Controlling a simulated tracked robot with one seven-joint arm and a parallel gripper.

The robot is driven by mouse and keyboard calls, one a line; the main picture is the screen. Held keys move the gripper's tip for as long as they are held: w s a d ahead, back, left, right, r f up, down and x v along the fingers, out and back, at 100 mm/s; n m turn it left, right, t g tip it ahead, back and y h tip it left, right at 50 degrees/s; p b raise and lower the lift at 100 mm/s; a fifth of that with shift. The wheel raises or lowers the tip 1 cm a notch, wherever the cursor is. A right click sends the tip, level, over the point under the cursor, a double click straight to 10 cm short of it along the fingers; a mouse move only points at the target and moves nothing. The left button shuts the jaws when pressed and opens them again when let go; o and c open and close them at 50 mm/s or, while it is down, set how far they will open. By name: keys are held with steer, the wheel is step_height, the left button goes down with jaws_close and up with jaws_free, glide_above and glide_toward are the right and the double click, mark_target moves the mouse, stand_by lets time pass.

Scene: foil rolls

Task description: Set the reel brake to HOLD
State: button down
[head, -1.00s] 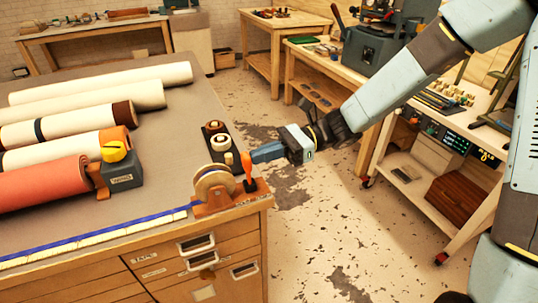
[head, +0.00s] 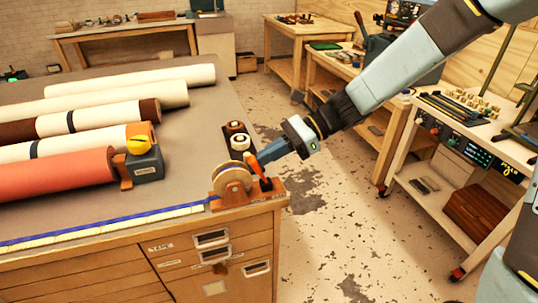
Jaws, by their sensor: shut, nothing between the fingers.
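The reel brake is an orange lever (head: 255,167) on a dark pivot, on the wooden base (head: 240,198) of a tape reel (head: 232,180) at the table's near right corner. The lever leans to the left, toward the reel. My gripper (head: 262,156) is shut and empty, reaching in from the right with its blue-grey fingers against or very close to the lever's upper right side. I cannot tell from this view whether they touch. Any markings beside the lever are too small to read.
Small spools on a black holder (head: 226,137) stand just behind the fingers. Several long rolls (head: 120,120) lie on the table at left. A grey block with a yellow knob (head: 145,165) sits near them. Open floor lies to the right.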

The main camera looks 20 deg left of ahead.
stand_by(0.4)
steer(key=v, duration=1.4)
steer(key=shift+f, duration=0.3)
steer(key=shift+w+d, duration=0.1)
steer(key=s+d+r+n+t+h, duration=0.2)
steer(key=s+d+n+t+h, duration=0.1)
steer(key=d, duration=0.7)
steer(key=s+d+r+n+t+h, duration=0.3)
steer(key=s+d+n+t+h, duration=0.1)
steer(key=d, duration=0.5)
steer(key=s+d+r+n+t+h, duration=0.2)
steer(key=d+t, duration=0.4)
steer(key=d, duration=0.4)
steer(key=s+n+h, duration=0.1)
steer(key=s, duration=0.1)
steer(key=shift+s+d+r+n+h, duration=0.25)
steer(key=shift+d+r+n+h, duration=0.05)
steer(key=shift+r+n, duration=0.1)
